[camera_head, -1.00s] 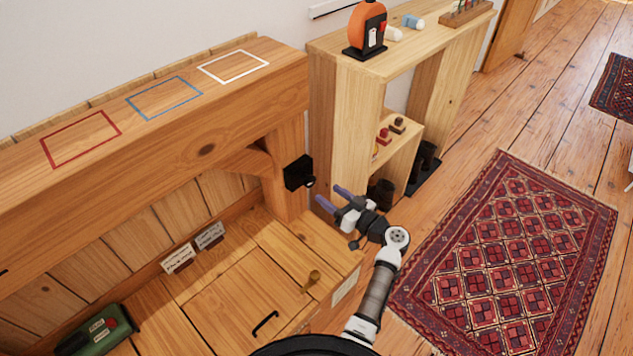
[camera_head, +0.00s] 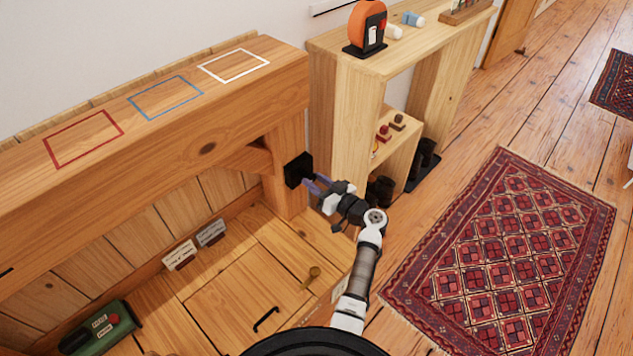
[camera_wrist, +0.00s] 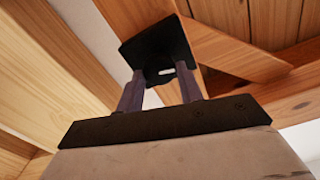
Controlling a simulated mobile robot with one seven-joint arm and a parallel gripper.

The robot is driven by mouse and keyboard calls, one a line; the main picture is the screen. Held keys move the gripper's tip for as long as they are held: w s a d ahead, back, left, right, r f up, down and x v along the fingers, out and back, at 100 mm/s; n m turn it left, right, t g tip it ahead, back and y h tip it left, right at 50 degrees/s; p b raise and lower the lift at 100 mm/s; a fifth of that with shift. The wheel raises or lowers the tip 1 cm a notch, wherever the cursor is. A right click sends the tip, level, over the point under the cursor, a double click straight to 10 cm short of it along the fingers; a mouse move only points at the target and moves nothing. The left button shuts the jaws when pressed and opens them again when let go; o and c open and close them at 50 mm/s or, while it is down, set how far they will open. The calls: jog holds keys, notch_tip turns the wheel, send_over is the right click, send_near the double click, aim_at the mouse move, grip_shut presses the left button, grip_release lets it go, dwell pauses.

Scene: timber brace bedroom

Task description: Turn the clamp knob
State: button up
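The black clamp (camera_head: 298,171) is fixed on the timber post under the thick beam. In the wrist view its square black plate (camera_wrist: 158,47) fills the upper middle, with a dark knob part (camera_wrist: 160,75) in front of it. My gripper (camera_head: 315,182) is at the clamp, coming from the lower right. It also shows in the wrist view (camera_wrist: 160,78), with its two purple-grey fingers apart, one on each side of the knob part. I cannot see clear contact between the fingers and the knob. My gripper hides part of the knob in the head view.
A light wooden shelf unit (camera_head: 349,120) stands just right of the clamp. A wooden bench top (camera_head: 240,295) with a black handle lies below. A green box (camera_head: 100,330) sits at the lower left. Floor and a red rug (camera_head: 510,250) are clear at right.

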jog(key=shift+c, duration=1.1)
